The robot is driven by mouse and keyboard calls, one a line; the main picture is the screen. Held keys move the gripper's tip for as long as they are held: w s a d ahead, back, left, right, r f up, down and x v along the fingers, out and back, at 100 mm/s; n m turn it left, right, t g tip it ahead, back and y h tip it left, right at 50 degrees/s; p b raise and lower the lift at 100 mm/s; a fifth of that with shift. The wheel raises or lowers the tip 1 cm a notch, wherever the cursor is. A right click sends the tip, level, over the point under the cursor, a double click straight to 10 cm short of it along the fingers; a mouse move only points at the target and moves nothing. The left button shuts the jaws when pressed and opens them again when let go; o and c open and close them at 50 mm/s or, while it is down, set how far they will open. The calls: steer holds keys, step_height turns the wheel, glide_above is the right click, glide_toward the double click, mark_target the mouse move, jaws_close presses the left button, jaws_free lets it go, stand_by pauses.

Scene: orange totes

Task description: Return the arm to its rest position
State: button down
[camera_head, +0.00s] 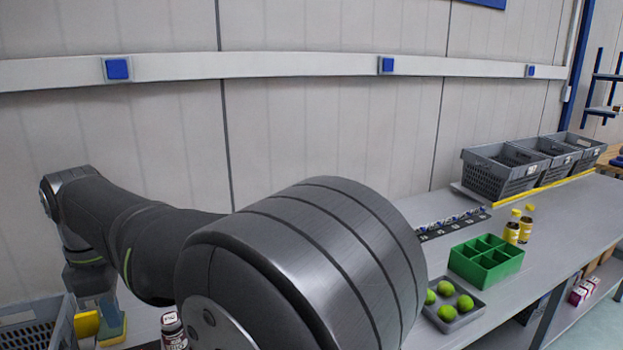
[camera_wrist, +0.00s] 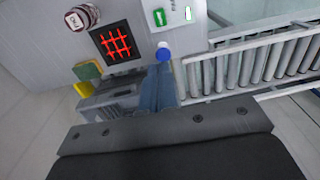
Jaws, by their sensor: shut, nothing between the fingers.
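My arm (camera_head: 300,260) stretches across the left and middle of the head view, its large rounded joint close to the camera. The far end bends down at the left edge, and the fingertips cannot be made out there. In the wrist view, my gripper (camera_wrist: 165,132) shows as a dark bar with bolts along the bottom. It is shut, with nothing held. It hangs clear of the bench items seen beyond it.
A jar (camera_head: 172,328), yellow and green blocks (camera_head: 88,324) and a grey basket (camera_head: 38,325) sit below the arm. Right are a green divided box (camera_head: 486,262), a tray (camera_head: 470,315) of green balls, yellow bottles (camera_head: 512,230) and grey crates (camera_head: 500,172). The wrist view shows rollers (camera_wrist: 250,68).

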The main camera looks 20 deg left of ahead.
step_height(320, 180, down, 6)
step_height(320, 180, up, 11)
steer(key=w+f+m, duration=0.3)
steer(key=f, duration=0.3)
steer(key=shift+d+f+m+t, duration=0.3)
steer(key=shift+d+f+m, duration=0.05)
steer(key=shift+f+m, duration=0.05)
steer(key=s+r+n, duration=0.3)
steer(key=r+n, duration=0.1)
steer(key=r, duration=0.2)
step_height(320, 180, down, 6)
steer(key=shift+a, duration=0.35)
steer(key=shift+f, duration=0.1)
